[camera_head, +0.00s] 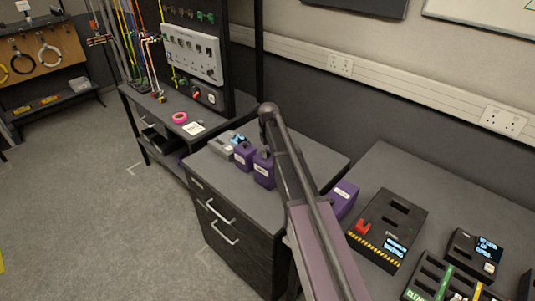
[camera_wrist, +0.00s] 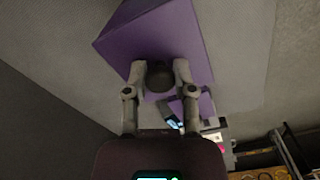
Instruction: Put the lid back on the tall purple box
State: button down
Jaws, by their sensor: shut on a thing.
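In the wrist view my gripper (camera_wrist: 158,78) is shut on a dark round knob (camera_wrist: 160,76), which I take to be the lid's handle. A large purple surface (camera_wrist: 160,38) lies right behind the knob; I cannot tell whether the lid rests on it or hangs apart. In the head view a taller purple box (camera_head: 263,170) with a white label stands upright on the cabinet, just left of my arm. Another purple piece (camera_head: 344,198) with a label shows right of my arm, partly hidden. My arm hides the gripper in the head view.
A smaller purple box (camera_head: 243,155) and a grey device (camera_head: 221,146) stand on the cabinet top (camera_head: 312,160). The right bench holds a black slotted panel (camera_head: 388,225) and other units. A pink ring (camera_head: 180,117) lies on the back bench. The cabinet's back right is clear.

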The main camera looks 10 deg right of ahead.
dwell(0.7)
jog(key=shift+c, duration=1.8)
grip_release()
jog(key=o, duration=0.4)
jog(key=shift+c, duration=0.2)
jog(key=shift+r, duration=0.15)
jog(key=shift+r+p, duration=3.35)
jog(key=shift+p, duration=0.15)
jog(key=shift+c, duration=0.2)
grip_shut()
